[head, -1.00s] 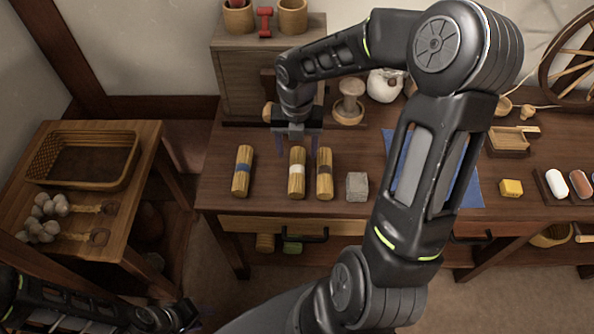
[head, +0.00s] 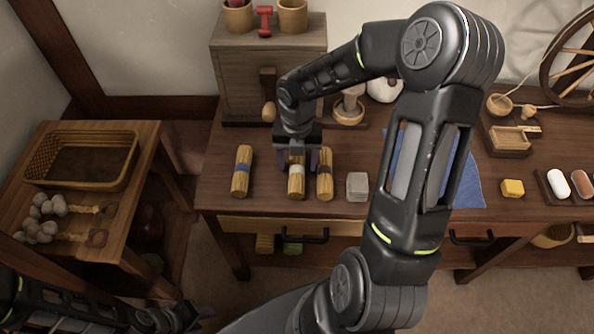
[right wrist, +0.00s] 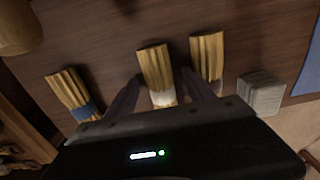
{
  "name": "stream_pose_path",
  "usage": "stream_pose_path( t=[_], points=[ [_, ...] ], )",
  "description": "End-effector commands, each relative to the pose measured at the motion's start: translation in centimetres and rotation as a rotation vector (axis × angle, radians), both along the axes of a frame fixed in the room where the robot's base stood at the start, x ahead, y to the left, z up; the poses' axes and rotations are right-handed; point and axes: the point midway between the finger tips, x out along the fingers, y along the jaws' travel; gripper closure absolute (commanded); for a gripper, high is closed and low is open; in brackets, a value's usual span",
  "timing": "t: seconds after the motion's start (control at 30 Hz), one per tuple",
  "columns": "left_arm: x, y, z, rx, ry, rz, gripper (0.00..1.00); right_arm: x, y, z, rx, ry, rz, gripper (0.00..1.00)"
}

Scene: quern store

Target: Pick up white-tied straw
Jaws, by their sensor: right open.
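The white-tied straw (head: 297,184) is a short pale bundle with a white band, lying on the dark table between two other bundles. My right gripper (head: 298,158) is over its far part with the jaws open. In the right wrist view the white-tied straw (right wrist: 158,75) lies between the two fingers of the right gripper (right wrist: 160,92), which hide none of its far end. Whether the fingers touch it, I cannot tell. My left gripper (head: 182,318) is low at the bottom left, away from the table; its jaws are not clear.
A dark-tied bundle (head: 325,182) lies close on the right, beside one finger. A grey block (head: 357,186) is farther right. A wooden cabinet (head: 262,60) stands behind.

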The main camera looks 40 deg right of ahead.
Motion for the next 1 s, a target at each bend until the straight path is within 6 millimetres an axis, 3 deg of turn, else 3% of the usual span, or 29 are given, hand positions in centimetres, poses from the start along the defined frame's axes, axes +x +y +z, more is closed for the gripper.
stream_pose_path(
  t=[0.17,0.9,1.0],
  points=[
    [0.00,0.00,0.00,0.000,0.000,0.000,0.64,0.01,0.00,0.02,0.000,0.000,0.000,0.38],
    [0.00,0.00,0.00,0.000,0.000,0.000,0.64,0.01,0.01,0.02,0.000,0.000,0.000,0.98],
    [0.00,0.00,0.00,0.000,0.000,0.000,0.64,0.01,0.00,0.02,0.000,0.000,0.000,1.00]
  ],
)
